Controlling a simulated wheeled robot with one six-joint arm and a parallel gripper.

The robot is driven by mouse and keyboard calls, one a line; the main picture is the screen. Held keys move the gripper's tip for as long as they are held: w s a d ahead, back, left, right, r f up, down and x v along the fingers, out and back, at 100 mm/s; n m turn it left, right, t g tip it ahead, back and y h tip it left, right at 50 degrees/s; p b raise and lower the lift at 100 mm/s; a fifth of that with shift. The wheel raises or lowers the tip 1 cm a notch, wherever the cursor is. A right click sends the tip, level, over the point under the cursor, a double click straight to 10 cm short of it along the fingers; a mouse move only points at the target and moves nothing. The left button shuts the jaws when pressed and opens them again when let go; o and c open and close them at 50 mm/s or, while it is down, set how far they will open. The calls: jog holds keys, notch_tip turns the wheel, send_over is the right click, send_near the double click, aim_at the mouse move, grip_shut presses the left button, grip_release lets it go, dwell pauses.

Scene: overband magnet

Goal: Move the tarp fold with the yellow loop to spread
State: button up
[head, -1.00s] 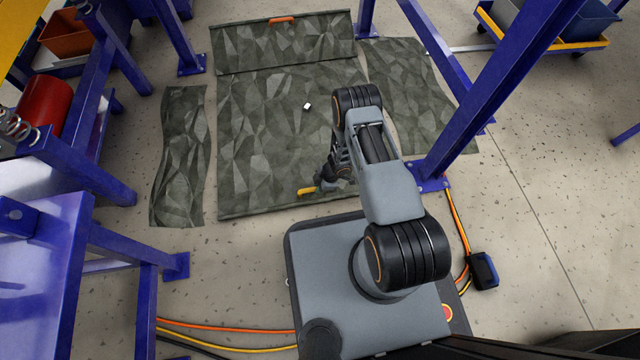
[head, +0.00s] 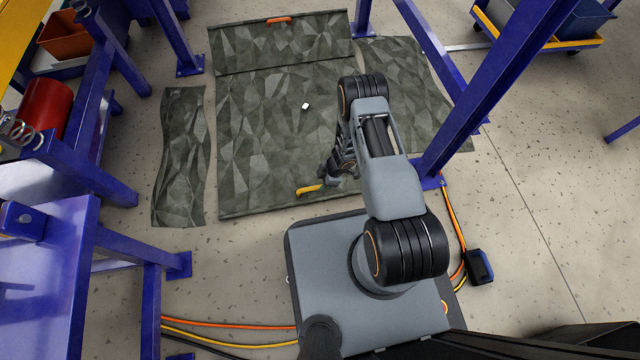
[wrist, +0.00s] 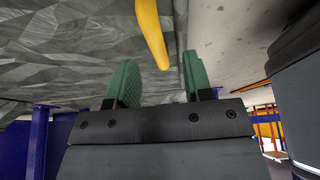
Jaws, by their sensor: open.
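The grey-green camouflage tarp (head: 260,130) lies on the floor. The yellow loop (head: 309,190) is at its near edge, close to my base; the extent of its fold is unclear. In the wrist view, the loop (wrist: 151,35) hangs across the gap ahead of my fingers, with the tarp surface (wrist: 60,55) beside it. My gripper (wrist: 160,82) has two green fingers set apart, with nothing between their tips. In the head view, my gripper (head: 328,176) is just right of the loop, partly hidden by my arm.
An orange loop (head: 279,19) marks the far fold. Separate-looking tarp pieces lie left (head: 180,165) and right (head: 405,75). Blue posts (head: 480,100) stand at right, and a blue frame (head: 95,170) at left. Orange and yellow cables (head: 230,328) run along the floor. A small white object (head: 306,106) sits on the tarp.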

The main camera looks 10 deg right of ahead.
jog(key=p+v, duration=0.3)
jog(key=v, duration=0.6)
jog(key=shift+p, duration=0.3)
jog(key=shift+s, duration=0.1)
jog(key=w+d+r+m+t+h+p, duration=0.25)
jog(key=r+p, duration=0.25)
jog(key=r, duration=0.9)
jog(key=w+d+r+m+t+h+p, duration=0.15)
jog(key=w+r+m+p, duration=0.35)
jog(key=r, duration=1)
jog(key=w+d+r+t+h+p, duration=0.25)
jog(key=r+p, duration=0.35)
jog(key=r, duration=0.8)
jog(key=s+d+r+m+g+h+p, duration=0.1)
jog(key=s+r+m+p, duration=0.3)
jog(key=r, duration=0.8)
jog(key=s+r+m+g+p, duration=0.1)
jog(key=s+r+m+p, duration=0.35)
jog(key=r, duration=0.85)
jog(key=s+a+r+m+y+p, duration=0.1)
jog(key=s+a+r+p, duration=0.2)
jog(key=s+r+p, duration=0.2)
jog(key=s+a+r+m+y+p, duration=0.1)
jog(key=s+a+r+y+p, duration=0.1)
jog(key=s+r+p, duration=0.4)
jog(key=s+a+r+g, duration=0.1)
jog(key=s+r, duration=0.2)
jog(key=shift+r, duration=0.3)
